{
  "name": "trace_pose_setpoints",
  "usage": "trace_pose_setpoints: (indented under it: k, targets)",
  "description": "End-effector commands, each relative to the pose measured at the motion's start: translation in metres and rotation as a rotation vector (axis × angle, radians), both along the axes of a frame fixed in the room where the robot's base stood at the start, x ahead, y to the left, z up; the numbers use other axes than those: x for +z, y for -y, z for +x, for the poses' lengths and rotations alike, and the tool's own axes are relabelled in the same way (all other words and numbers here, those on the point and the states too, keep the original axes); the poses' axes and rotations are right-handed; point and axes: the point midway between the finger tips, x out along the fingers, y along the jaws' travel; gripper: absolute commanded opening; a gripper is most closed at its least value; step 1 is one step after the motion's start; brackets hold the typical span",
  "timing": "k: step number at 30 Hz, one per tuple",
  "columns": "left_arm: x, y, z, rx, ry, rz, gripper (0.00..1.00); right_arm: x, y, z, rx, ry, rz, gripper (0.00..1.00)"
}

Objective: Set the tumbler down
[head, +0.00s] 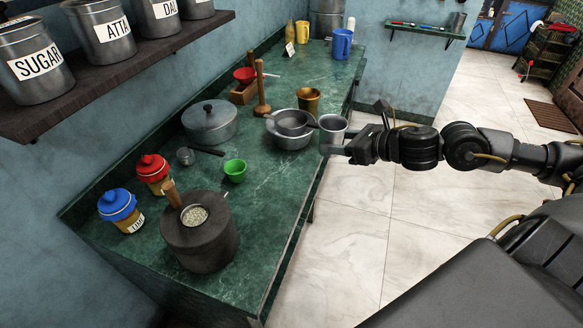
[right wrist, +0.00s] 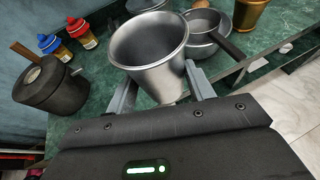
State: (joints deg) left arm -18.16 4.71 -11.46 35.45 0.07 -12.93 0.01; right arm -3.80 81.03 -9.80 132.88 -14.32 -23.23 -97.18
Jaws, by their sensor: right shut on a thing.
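A steel tumbler (head: 332,128) is held upright by my right gripper (head: 341,139), off the right edge of the green counter in the head view. In the right wrist view the tumbler (right wrist: 152,55) sits between the two fingers of my right gripper (right wrist: 160,95), its open mouth toward the camera. The inside that shows looks empty. The green marble counter (head: 276,190) lies to the left of the tumbler. My left gripper is not in view.
A steel bowl with a dark-handled pan (head: 292,122) stands near the counter edge beside the tumbler. A brass tumbler (head: 308,100), green cup (head: 235,170), lidded pot (head: 210,124) and dark stone mill (head: 200,245) stand around. Counter right of the green cup is clear.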

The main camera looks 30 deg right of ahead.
Motion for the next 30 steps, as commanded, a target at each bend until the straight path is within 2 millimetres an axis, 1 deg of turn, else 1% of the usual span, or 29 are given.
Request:
trace_pose_setpoints:
  k: [1, 2, 3, 7, 11, 12, 15, 18, 22, 30]
  targets:
    - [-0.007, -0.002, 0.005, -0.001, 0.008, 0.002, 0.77, -0.003, -0.004, 0.004, 0.002, 0.009, 0.005, 0.28]
    - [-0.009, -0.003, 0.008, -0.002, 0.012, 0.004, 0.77, -0.003, -0.006, 0.006, 0.004, 0.009, 0.002, 0.28]
    - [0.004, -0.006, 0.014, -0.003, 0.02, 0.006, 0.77, 0.0, -0.008, 0.011, -0.002, 0.005, 0.007, 0.28]
    - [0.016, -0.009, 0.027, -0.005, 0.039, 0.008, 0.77, -0.01, -0.023, 0.029, 0.0, 0.001, 0.008, 0.28]
    - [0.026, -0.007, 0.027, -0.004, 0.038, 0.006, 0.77, -0.024, -0.041, 0.053, 0.0, -0.001, 0.008, 0.28]
    - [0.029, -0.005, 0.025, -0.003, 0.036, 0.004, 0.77, -0.028, -0.048, 0.06, 0.002, -0.002, 0.007, 0.28]
    - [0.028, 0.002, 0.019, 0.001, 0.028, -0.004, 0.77, -0.055, -0.056, 0.072, 0.001, -0.008, 0.003, 0.28]
    - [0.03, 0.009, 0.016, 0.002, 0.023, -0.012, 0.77, -0.07, -0.063, 0.082, 0.001, -0.006, 0.001, 0.28]
    - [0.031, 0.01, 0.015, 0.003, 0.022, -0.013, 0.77, -0.083, -0.068, 0.09, 0.0, -0.005, -0.001, 0.28]
    - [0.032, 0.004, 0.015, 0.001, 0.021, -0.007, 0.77, -0.091, -0.072, 0.095, 0.0, -0.006, -0.002, 0.28]
